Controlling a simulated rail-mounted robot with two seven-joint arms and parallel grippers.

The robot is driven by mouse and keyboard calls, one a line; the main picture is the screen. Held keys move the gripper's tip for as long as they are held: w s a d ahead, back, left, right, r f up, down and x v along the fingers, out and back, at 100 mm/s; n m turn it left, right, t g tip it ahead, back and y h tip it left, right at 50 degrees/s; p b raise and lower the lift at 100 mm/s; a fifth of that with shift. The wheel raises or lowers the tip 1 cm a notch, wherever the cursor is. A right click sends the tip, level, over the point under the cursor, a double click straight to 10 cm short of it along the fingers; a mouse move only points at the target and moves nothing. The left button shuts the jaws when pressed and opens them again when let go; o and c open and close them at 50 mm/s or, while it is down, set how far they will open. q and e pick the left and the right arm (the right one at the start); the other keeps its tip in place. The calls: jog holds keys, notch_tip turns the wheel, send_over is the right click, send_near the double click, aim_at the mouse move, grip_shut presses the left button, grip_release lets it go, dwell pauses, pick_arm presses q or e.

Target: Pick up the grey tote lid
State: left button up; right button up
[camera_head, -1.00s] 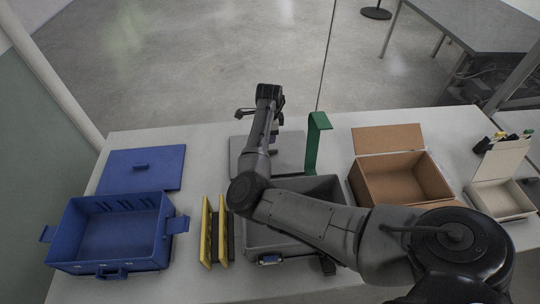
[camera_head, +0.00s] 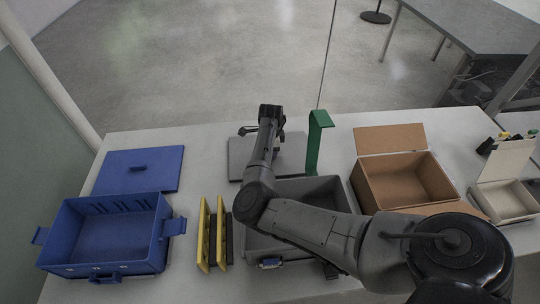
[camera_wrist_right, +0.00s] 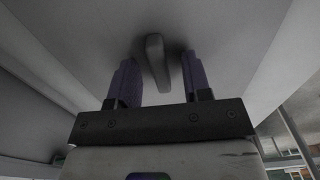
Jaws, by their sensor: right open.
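The grey tote lid (camera_head: 238,158) lies flat on the table behind the grey tote (camera_head: 322,188). My right arm reaches over the tote, and my right gripper (camera_head: 262,130) is above the lid, hiding part of it. In the right wrist view the lid (camera_wrist_right: 215,40) fills much of the picture, and its raised handle (camera_wrist_right: 156,62) stands between the two open fingers of the right gripper (camera_wrist_right: 157,72). The fingers show gaps on both sides of the handle. My left gripper is not in view.
A blue tote (camera_head: 110,235) and its blue lid (camera_head: 140,170) are at the left. Yellow-edged uprights (camera_head: 211,235) stand beside the grey tote. A green hook-shaped stand (camera_head: 314,145) rises close to the lid's right side. An open cardboard box (camera_head: 405,185) and a cream box (camera_head: 505,195) are at the right.

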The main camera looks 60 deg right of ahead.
jog(key=shift+c, duration=0.3)
grip_shut()
jog(key=shift+r, duration=0.1)
